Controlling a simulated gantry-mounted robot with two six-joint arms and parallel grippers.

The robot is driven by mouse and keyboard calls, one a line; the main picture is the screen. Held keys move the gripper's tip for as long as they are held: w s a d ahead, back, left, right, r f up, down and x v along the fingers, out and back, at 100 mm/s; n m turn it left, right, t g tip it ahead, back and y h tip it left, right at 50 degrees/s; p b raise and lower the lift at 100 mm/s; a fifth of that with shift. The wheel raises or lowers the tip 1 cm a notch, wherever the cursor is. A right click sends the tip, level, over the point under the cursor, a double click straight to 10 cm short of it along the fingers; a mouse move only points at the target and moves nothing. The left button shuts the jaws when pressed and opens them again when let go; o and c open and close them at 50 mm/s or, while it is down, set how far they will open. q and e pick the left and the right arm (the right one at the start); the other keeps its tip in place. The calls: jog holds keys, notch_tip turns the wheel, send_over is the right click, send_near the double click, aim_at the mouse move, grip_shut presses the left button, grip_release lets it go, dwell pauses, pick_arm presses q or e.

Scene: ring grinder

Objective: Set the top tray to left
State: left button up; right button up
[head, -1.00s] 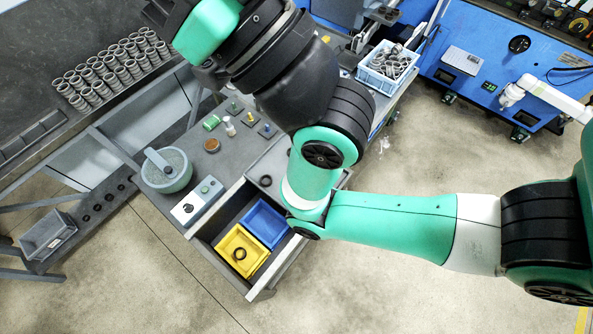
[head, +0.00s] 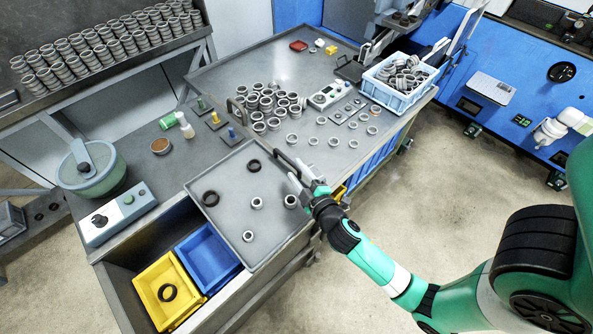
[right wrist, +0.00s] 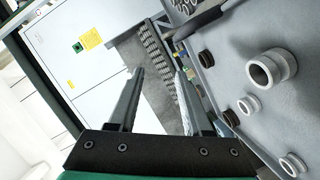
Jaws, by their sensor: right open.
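The top tray (head: 228,224) is a grey, shallow tray over the right part of the open drawer. Black rings (head: 211,198) and metal rings (head: 257,203) rest on it. In the right wrist view, the tray (right wrist: 222,75) is at the right with rings on it. My right gripper (head: 300,177) is open at the tray's right edge, close to a dark handle there; I cannot tell if it touches. In the right wrist view, its two fingers (right wrist: 160,90) are apart with nothing between them. My left gripper is not in view.
A yellow bin (head: 146,290) with a black ring and a blue bin (head: 208,258) sit in the drawer, left of the tray. A control box (head: 118,213) and a green bowl (head: 88,170) stand on the left worktop. Many metal rings (head: 268,100) stand behind the tray.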

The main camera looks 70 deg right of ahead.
send_near(290, 163)
jog(key=shift+w+d+f+g+b, duration=0.15)
jog(key=shift+w+g+b, duration=0.15)
jog(key=shift+b, duration=0.15)
jog(key=shift+w+a+f, duration=0.1)
jog(key=shift+a, duration=0.1)
jog(key=shift+w, duration=0.1)
jog(key=shift+d+r, duration=0.2)
jog(key=shift+r, duration=0.05)
jog(key=b+x, duration=0.1)
jog(key=x, duration=1)
jog(key=shift+w+d, duration=0.15)
jog(key=shift+d, duration=0.1)
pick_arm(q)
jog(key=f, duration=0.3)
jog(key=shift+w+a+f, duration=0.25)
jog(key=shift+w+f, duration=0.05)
pick_arm(e)
grip_shut()
